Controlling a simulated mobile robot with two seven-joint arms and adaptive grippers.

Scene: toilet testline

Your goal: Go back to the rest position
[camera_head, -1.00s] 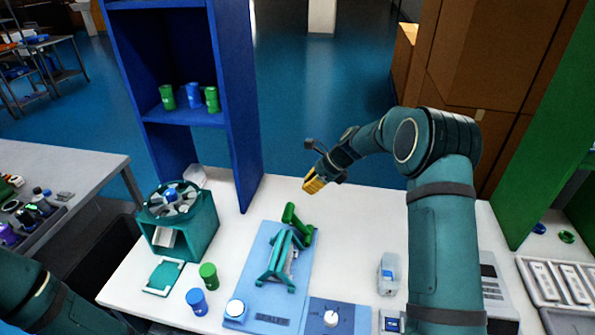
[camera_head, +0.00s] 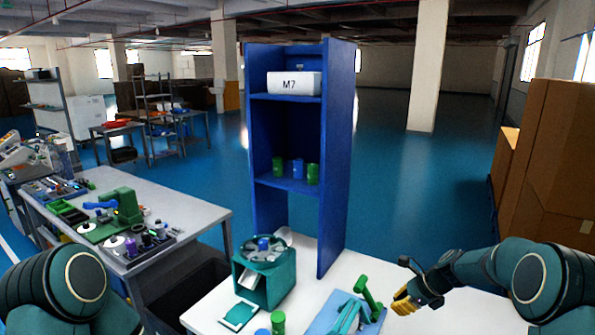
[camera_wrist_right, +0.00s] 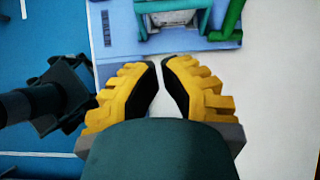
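My right gripper (camera_head: 403,303), with yellow fingers, hangs above the white table (camera_head: 308,271), to the right of the green fixture (camera_head: 370,297) in the head view. In the right wrist view its yellow fingers (camera_wrist_right: 161,62) have their tips almost together, with nothing between them. The blue base plate (camera_wrist_right: 116,47) with the green fixture lies beyond the fingertips there. Only an upper part of my left arm shows at the lower left of the head view; its gripper is out of the picture.
A blue shelf (camera_head: 335,170) stands at the back of the table, holding a white M7 box (camera_head: 294,83) and several small cups. A teal rotary device (camera_head: 281,284) stands before it. A grey workbench (camera_head: 190,215) is at left, cardboard boxes (camera_head: 555,170) at right.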

